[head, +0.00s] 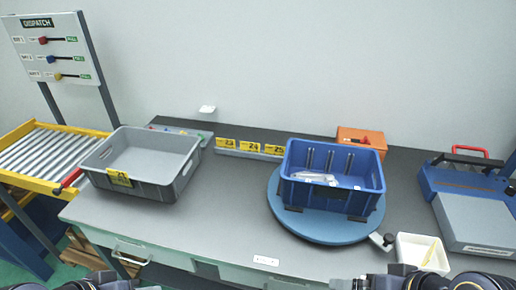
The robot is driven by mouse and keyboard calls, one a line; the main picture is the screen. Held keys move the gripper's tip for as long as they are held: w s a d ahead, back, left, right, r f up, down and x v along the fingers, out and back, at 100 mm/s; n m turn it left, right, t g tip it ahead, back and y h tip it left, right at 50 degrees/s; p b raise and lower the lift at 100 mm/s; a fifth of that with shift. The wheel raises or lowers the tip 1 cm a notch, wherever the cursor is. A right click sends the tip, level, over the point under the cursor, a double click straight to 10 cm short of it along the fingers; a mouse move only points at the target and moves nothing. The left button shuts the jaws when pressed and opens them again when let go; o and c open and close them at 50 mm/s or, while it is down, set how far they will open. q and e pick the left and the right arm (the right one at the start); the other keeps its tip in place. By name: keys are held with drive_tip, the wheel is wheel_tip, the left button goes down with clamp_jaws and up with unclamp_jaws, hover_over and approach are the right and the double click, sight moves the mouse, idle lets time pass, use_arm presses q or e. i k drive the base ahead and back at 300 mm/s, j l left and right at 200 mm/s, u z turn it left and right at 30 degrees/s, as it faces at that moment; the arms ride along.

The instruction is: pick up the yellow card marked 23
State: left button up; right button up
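Three yellow cards stand in a row in a low grey holder (249,154) at the back of the bench. The leftmost is the yellow card marked 23 (225,143). The card marked 24 (250,146) is beside it, and the card marked 25 (274,150) is at the right end. Only dark parts of my two arms show along the bottom edge, far in front of the cards. Neither gripper's fingers can be seen.
A grey bin (165,188) with a yellow card (119,178) on its front stands left. A blue crate (331,201) sits on a round blue turntable (277,219) to the right. An orange box (362,141) stands behind it. The bench middle (225,205) is clear.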

sight(221, 143)
drive_tip(key=i+j+u, duration=0.15)
drive_tip(key=j+u, duration=0.15)
drive_tip(key=i+j+u, duration=0.35)
drive_tip(key=j+u, duration=0.2)
drive_tip(key=j, duration=0.15)
